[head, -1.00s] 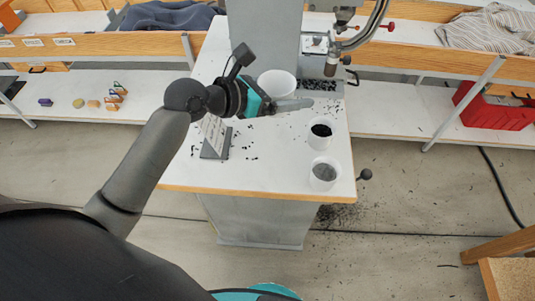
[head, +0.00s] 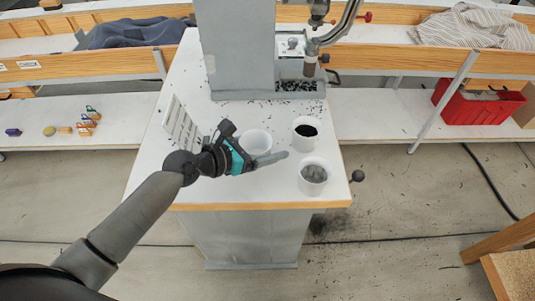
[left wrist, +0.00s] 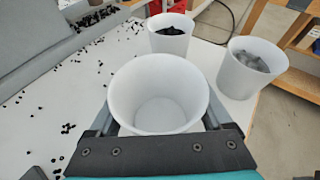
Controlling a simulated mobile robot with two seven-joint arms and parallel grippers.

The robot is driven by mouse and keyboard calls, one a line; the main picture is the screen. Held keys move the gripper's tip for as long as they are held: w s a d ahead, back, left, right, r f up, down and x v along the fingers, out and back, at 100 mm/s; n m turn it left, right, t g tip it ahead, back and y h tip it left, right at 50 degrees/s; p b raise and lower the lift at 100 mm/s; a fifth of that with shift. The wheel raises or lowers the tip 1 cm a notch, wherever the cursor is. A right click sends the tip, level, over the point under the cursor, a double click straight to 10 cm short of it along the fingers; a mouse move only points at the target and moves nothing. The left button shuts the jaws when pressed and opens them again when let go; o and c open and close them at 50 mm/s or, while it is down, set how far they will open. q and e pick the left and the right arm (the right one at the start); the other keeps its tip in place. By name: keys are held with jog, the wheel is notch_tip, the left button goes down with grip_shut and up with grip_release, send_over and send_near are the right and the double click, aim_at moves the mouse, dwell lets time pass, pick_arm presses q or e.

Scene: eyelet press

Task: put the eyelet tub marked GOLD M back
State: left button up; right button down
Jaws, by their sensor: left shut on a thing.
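My left gripper (head: 262,155) is shut on a white tub (head: 257,140), with one finger along its near side. In the left wrist view the tub (left wrist: 158,95) is held upright between both fingers and looks empty inside. No marking can be read on it. I cannot tell whether its base touches the table. A white tub with black eyelets (head: 306,130) stands to its right and a white tub with grey contents (head: 313,177) stands nearer the front edge; neither shows a readable mark. My right gripper is not in view.
The white press table (head: 225,190) has a grey press column (head: 238,50) at the back and scattered black eyelets. A small card stand (head: 182,122) is at the left. A black ball knob (head: 358,176) sticks out at the right edge. The front left tabletop is clear.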

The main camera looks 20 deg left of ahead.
pick_arm(q)
jog(key=shift+f+b, duration=0.35)
jog(key=shift+f, duration=0.65)
jog(key=shift+f, duration=0.15)
jog(key=o, duration=1.2)
jog(key=shift+r, duration=0.2)
jog(key=p+v, duration=0.1)
jog(key=v, duration=0.9)
jog(key=shift+s+a+p, duration=0.15)
jog(key=shift+s+p, duration=0.15)
jog(key=shift+s+a+r, duration=0.4)
jog(key=shift+s, duration=0.05)
